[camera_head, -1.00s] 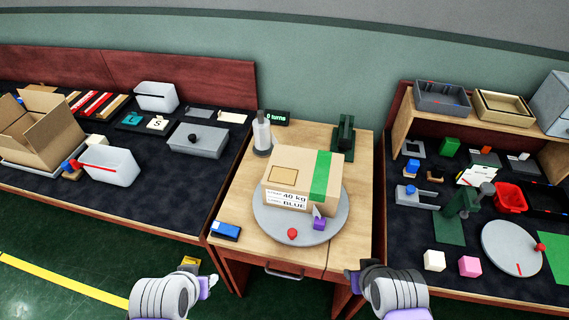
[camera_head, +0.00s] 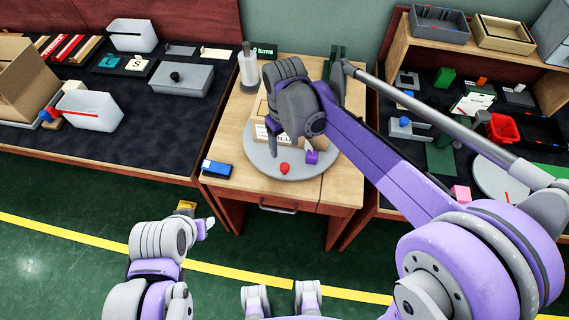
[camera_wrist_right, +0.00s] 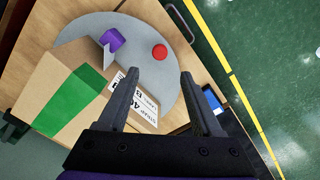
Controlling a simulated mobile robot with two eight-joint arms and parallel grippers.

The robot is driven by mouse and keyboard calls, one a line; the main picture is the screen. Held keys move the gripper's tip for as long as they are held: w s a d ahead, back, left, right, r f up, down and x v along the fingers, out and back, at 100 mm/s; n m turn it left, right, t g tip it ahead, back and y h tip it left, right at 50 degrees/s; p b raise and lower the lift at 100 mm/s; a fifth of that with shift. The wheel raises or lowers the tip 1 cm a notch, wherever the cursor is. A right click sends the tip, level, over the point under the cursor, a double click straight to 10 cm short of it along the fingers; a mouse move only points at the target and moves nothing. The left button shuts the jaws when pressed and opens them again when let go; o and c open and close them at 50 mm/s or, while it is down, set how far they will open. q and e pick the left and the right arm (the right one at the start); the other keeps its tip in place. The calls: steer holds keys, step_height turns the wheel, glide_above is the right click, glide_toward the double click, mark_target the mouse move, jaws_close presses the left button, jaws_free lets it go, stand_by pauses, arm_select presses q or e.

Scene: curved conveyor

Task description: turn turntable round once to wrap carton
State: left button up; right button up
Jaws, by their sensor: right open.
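The grey turntable (camera_head: 262,166) sits on the wooden table, with a red knob (camera_head: 285,168) near its front rim. A brown carton (camera_head: 262,112) with a printed label stands on it, mostly hidden behind my right arm in the head view. The carton's green stripe (camera_wrist_right: 72,100) shows in the right wrist view. A purple piece (camera_head: 311,157) is beside the carton. My right gripper (camera_wrist_right: 158,75) is open and empty, its fingers over the label side of the carton and apart from the knob (camera_wrist_right: 159,52). My left gripper (camera_head: 200,217) hangs before the tables; its jaws are unclear.
A counter display (camera_head: 263,49), partly covered, and a white roll (camera_head: 248,68) stand at the back. A blue box (camera_head: 217,168) lies at the table's front left. Dark benches with bins (camera_head: 90,110) and shelves flank the table. Green floor lies open in front.

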mark_target(285, 166)
step_height(285, 166, down, 10)
steer(key=shift+f+b, duration=0.25)
steer(key=shift+b, duration=0.15)
jaws_close()
stand_by(0.3)
stand_by(1.1)
